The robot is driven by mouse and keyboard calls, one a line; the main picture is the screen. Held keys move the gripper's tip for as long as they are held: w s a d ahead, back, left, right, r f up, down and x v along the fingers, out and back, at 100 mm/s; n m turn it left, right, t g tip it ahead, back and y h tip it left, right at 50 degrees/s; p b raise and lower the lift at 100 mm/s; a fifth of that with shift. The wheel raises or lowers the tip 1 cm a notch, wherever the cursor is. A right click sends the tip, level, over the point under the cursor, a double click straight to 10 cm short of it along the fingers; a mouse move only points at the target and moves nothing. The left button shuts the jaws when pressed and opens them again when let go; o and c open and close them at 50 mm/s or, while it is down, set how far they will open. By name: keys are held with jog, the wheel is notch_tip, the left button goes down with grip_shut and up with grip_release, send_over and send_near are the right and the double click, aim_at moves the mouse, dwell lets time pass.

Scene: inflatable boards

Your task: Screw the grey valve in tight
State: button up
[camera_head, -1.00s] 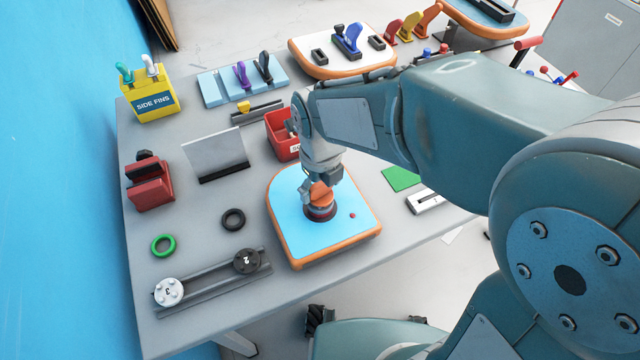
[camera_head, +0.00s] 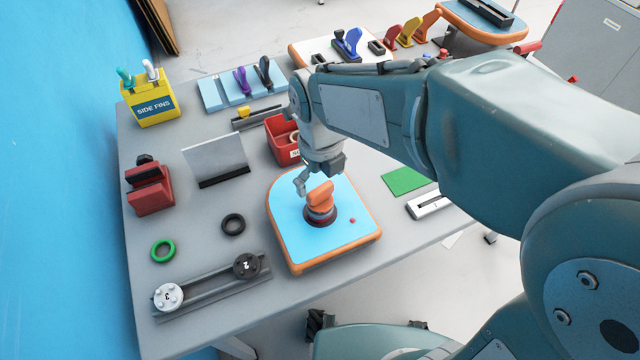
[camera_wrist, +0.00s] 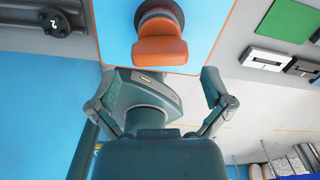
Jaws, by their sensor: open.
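The small blue board with an orange rim (camera_head: 285,236) lies on the table. In its opening is a round fitting (camera_head: 321,216) with a dark ring and a greyish collar. An orange handled piece (camera_head: 320,194) stands on top of it and also shows in the wrist view (camera_wrist: 160,50). It hides most of the fitting, so I cannot tell how deep the valve sits. My gripper (camera_head: 318,180) is open and empty, just above and behind the orange piece. In the wrist view its fingers (camera_wrist: 160,78) are spread wide, apart from that piece.
A rail (camera_head: 210,290) at the front left holds a light grey disc (camera_head: 168,296) and a dark disc marked 2 (camera_head: 246,265). Black (camera_head: 233,223) and green (camera_head: 163,250) rings lie nearby. A red bin (camera_head: 281,137) stands close behind the board.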

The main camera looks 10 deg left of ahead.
jog(key=shift+r, duration=0.6)
jog(key=shift+n, duration=2)
jog(key=shift+n, duration=0.3)
jog(key=n, duration=0.3)
jog(key=shift+n, duration=0.3)
